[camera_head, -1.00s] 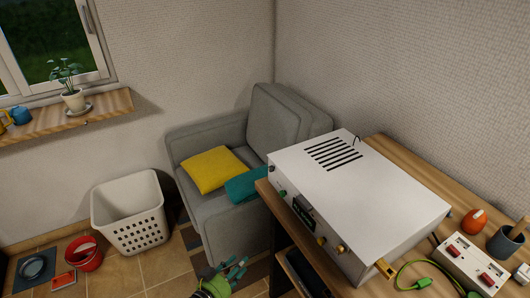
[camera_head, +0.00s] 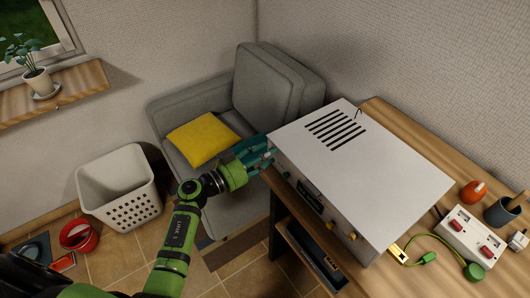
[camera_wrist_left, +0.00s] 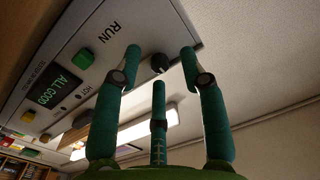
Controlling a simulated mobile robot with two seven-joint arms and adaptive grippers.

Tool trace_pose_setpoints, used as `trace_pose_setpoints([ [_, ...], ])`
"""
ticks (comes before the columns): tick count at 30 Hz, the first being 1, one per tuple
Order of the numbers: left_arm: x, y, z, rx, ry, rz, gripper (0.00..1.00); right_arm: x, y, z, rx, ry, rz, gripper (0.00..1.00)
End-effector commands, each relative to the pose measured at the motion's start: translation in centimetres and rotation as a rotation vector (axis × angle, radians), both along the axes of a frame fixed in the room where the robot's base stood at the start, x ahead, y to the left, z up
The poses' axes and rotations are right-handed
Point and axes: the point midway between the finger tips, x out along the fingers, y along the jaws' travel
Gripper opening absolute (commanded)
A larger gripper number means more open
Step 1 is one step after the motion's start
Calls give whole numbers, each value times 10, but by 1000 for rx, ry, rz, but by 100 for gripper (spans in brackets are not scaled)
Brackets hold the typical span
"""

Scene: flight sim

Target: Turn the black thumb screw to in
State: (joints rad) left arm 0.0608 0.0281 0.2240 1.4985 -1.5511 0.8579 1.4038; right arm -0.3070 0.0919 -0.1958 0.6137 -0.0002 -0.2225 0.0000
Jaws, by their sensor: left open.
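The black thumb screw (camera_wrist_left: 160,63) is a small dark knob near the edge of the front panel in the left wrist view. The panel belongs to the white box-shaped unit (camera_head: 365,175) on the wooden desk. My left gripper (camera_head: 265,152) is at the unit's left front corner in the head view. Its teal fingers (camera_wrist_left: 161,54) are open, one on each side of the screw in the left wrist picture, with a third finger below it. I cannot tell whether they touch it. In the head view the screw is not clearly visible. My right gripper is not in view.
The panel holds a green button (camera_wrist_left: 83,59) and a lit "ALL GOOD" display (camera_wrist_left: 56,88). A grey armchair (camera_head: 255,85) with a yellow cushion (camera_head: 201,142) stands behind my left arm. A switch box (camera_head: 470,235) and green cable (camera_head: 440,243) lie on the desk at right.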

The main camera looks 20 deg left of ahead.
Motion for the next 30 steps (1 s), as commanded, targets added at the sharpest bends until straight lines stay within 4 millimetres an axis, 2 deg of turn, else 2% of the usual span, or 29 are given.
trace_pose_setpoints([
  [9, 3, -3, 0, 0, 0, 0, 42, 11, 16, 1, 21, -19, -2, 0],
  [11, 3, -3, 0, 0, 0, 0, 18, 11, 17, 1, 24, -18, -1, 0],
  [12, 3, -3, 0, 0, 0, 0, 2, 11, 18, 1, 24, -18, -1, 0],
  [13, 3, -3, 0, 0, 0, 0, 0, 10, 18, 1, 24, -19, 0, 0],
  [23, 3, -2, 0, 10, -7, 1, 0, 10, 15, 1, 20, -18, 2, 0],
  [30, 3, -2, -1, 85, -63, 1, 0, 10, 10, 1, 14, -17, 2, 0],
])
